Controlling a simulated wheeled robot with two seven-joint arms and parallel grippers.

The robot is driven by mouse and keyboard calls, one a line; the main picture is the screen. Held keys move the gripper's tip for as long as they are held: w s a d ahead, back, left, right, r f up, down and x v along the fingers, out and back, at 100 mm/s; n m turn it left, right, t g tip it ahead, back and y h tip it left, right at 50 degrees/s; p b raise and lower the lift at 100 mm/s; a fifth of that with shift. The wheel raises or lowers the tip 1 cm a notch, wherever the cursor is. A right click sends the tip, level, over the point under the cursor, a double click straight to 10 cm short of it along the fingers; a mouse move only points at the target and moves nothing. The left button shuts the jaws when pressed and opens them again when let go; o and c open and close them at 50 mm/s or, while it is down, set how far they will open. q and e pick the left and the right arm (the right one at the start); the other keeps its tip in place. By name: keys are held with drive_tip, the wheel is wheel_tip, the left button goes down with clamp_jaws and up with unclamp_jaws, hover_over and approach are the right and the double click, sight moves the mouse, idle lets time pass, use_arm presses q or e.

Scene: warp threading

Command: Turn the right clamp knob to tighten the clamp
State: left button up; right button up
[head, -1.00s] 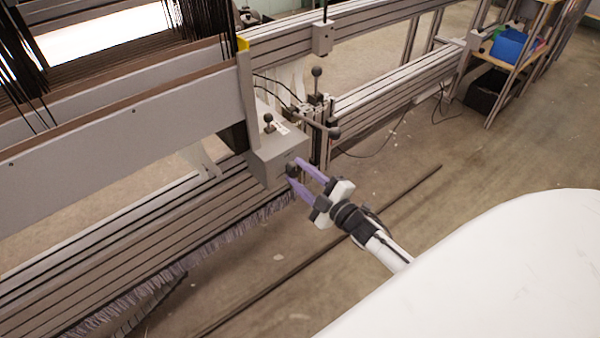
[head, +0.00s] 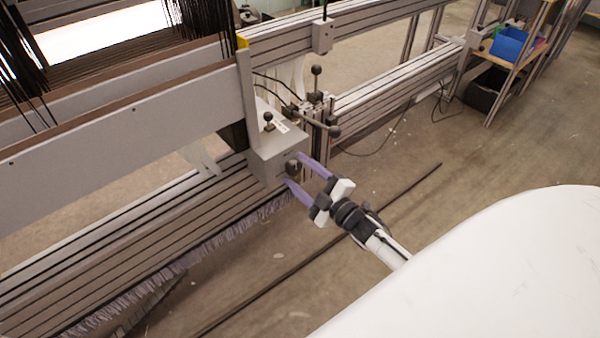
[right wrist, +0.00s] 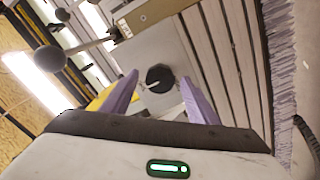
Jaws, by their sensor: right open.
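The right clamp knob (head: 293,166) is a round black knob on the end face of the grey clamp block (head: 268,155). In the right wrist view the knob (right wrist: 160,78) shows a light pointer mark and sits beyond and between the fingertips. My right gripper (head: 296,169) is open, with its two purple fingers spread on either side of the knob. In the right wrist view the gripper (right wrist: 160,92) holds nothing, and I see gaps between both fingers and the knob. My left gripper is not in view.
A lever with a black ball end (head: 334,131) stands out just right of the block; its large ball (right wrist: 50,59) shows in the right wrist view. A smaller black knob (head: 268,117) sits on top of the block. Slotted metal rails (head: 130,245) run below, with open floor right.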

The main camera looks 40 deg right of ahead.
drive_tip(key=shift+s, duration=0.4)
use_arm(q)
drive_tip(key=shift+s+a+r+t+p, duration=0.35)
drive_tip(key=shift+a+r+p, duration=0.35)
drive_tip(key=shift+p, duration=0.5)
use_arm(e)
drive_tip(key=s, duration=0.9)
drive_tip(key=shift+s+d, duration=0.2)
drive_tip(key=shift+d, duration=0.2)
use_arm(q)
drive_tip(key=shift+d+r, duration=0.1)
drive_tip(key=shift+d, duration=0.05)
